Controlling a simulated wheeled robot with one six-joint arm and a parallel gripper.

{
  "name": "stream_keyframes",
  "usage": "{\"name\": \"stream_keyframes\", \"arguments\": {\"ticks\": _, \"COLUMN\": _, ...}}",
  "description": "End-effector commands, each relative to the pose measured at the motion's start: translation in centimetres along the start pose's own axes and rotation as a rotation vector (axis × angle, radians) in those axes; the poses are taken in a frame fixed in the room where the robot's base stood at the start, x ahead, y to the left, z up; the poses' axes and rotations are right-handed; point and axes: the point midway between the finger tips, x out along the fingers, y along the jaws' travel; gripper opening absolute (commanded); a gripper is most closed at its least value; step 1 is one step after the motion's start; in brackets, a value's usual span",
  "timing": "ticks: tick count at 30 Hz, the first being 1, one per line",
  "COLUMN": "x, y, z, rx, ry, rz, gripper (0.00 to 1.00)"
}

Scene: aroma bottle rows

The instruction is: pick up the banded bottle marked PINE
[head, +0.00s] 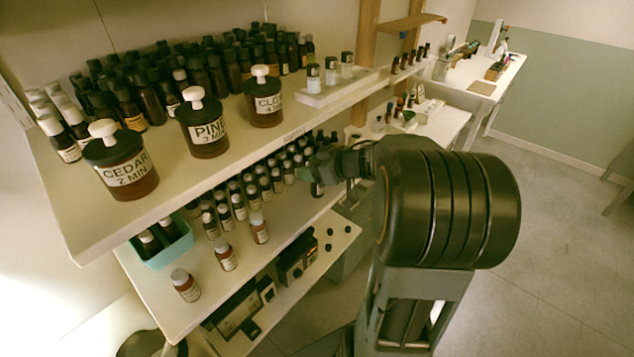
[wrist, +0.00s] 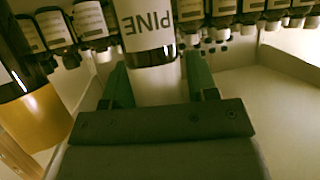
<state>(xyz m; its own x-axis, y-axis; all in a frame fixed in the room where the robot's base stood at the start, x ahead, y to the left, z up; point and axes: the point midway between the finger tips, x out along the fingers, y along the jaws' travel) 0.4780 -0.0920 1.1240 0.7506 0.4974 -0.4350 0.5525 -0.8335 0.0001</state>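The bottle marked PINE (wrist: 150,25) shows upside down at the top middle of the wrist view, with black letters on a white label and a dark strip below it. A pale area lies between the fingers below that strip. My gripper (wrist: 158,78) has its two green fingers apart, one on each side of the bottle's end. I cannot tell whether they touch it. In the head view my gripper (head: 318,168) is at the right end of the middle shelf's bottle rows, low over a dark bottle (head: 316,188) whose label I cannot read.
A large jar labelled PINE (head: 205,130) stands on the upper shelf (head: 235,165) between jars marked CEDAR (head: 122,172) and CLOVE (head: 266,103). Rows of small bottles (head: 240,200) crowd the middle shelf beneath. An amber bottle (wrist: 35,115) is close at left in the wrist view.

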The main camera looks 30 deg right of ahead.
Motion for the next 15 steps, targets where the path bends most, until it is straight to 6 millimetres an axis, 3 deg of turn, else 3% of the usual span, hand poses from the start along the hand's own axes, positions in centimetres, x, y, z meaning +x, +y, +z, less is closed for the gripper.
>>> {"name": "stream_keyframes", "arguments": {"ticks": 15, "x": -0.03, "y": 0.0, "z": -0.01, "rx": 0.0, "ry": 0.0, "rz": 0.0, "gripper": 0.05}}
